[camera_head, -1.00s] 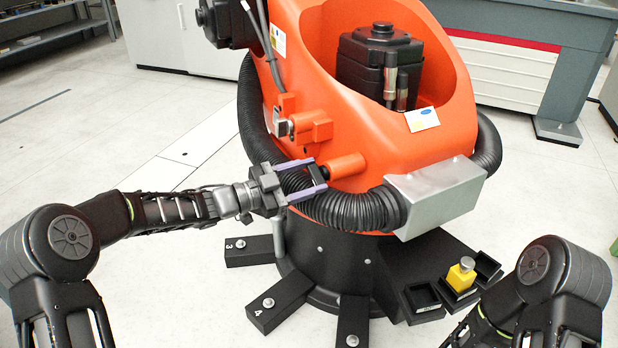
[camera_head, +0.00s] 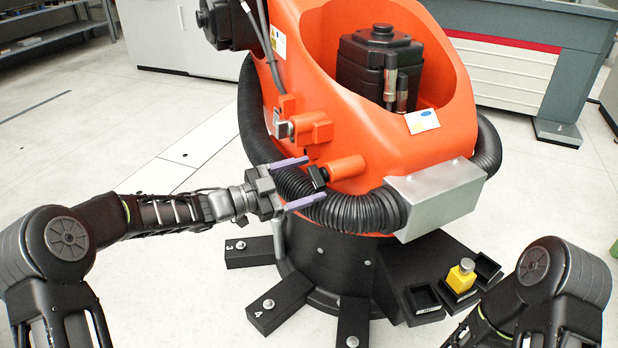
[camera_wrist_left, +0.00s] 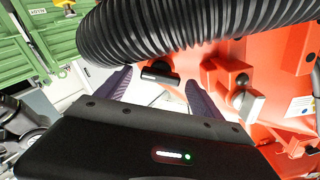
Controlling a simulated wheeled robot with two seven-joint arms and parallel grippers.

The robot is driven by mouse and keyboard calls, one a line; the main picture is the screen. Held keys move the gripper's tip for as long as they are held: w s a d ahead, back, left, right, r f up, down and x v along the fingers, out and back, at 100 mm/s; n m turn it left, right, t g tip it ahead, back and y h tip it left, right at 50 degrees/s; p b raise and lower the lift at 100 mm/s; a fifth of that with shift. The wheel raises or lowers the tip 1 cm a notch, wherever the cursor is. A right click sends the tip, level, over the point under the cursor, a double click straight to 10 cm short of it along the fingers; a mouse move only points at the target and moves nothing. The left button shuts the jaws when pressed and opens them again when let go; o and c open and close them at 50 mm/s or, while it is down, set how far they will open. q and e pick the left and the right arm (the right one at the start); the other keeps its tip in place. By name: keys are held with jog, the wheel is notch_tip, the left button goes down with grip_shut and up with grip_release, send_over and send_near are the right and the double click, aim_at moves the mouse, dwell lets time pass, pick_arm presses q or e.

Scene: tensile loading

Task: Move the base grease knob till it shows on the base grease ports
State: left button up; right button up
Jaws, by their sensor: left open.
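A yellow block with a grey round knob on top (camera_head: 460,278) stands in the middle of three square black sockets beside the black robot base; I cannot tell whether this is the base grease knob. My left gripper (camera_head: 298,182) is open and empty at the orange body. Its purple fingers are spread above and below a small black knob (camera_head: 318,178) on the end of an orange cylinder (camera_head: 347,168). In the left wrist view the black knob (camera_wrist_left: 160,76) lies between and beyond the open fingertips. My right gripper is out of view; only its arm shows.
A ribbed black hose (camera_head: 345,212) wraps the orange body, close to the lower finger. A grey metal box (camera_head: 436,192) covers it at the right. Black feet with bolts (camera_head: 275,308) spread from the base. The floor at the left is clear.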

pick_arm(q)
jog(key=p+v, duration=0.2)
jog(key=v, duration=0.4)
jog(key=shift+s+a, duration=0.2)
jog(key=shift+a, duration=0.15)
